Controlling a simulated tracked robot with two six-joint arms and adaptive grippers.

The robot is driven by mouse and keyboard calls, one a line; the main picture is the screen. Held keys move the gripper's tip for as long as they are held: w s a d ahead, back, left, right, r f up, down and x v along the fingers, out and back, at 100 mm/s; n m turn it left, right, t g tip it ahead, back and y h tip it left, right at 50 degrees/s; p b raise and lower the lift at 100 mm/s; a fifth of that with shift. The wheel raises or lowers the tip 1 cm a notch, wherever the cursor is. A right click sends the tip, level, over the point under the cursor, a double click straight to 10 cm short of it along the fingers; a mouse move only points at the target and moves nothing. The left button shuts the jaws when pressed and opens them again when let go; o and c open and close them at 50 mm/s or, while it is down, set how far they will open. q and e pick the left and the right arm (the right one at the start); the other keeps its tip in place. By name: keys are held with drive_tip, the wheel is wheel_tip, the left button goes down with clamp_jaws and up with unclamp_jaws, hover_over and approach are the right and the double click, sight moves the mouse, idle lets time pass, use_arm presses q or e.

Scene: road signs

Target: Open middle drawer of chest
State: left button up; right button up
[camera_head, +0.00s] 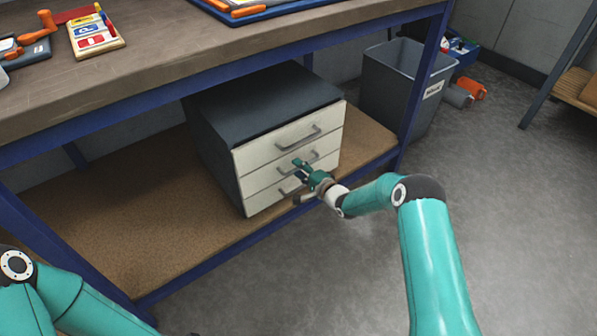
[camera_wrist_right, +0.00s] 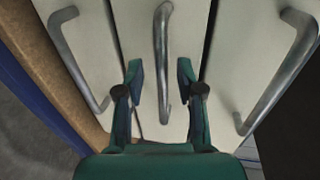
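The chest (camera_head: 212,150) is dark grey with three cream drawers and stands on the shelf under the workbench. All its drawers look closed. The middle drawer (camera_head: 262,178) has a grey bar handle, which in the right wrist view is the middle handle (camera_wrist_right: 163,60). My right gripper (camera_head: 302,168) is in front of the middle drawer. In the right wrist view its fingers (camera_wrist_right: 163,85) are open, one on each side of the middle handle's lower end. I cannot tell whether they touch it. My left gripper is out of view; only part of my left arm shows at lower left.
The workbench top (camera_head: 190,55) overhangs the chest, and a blue leg (camera_head: 423,75) stands to its right. A grey bin (camera_head: 385,85) is behind that leg. The brown shelf (camera_head: 120,225) left of the chest is clear, as is the floor in front.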

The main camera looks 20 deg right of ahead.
drive_tip(key=shift+w+a+f, duration=0.1)
drive_tip(key=shift+w+a, duration=0.1)
drive_tip(key=shift+w, duration=0.25)
clamp_jaws()
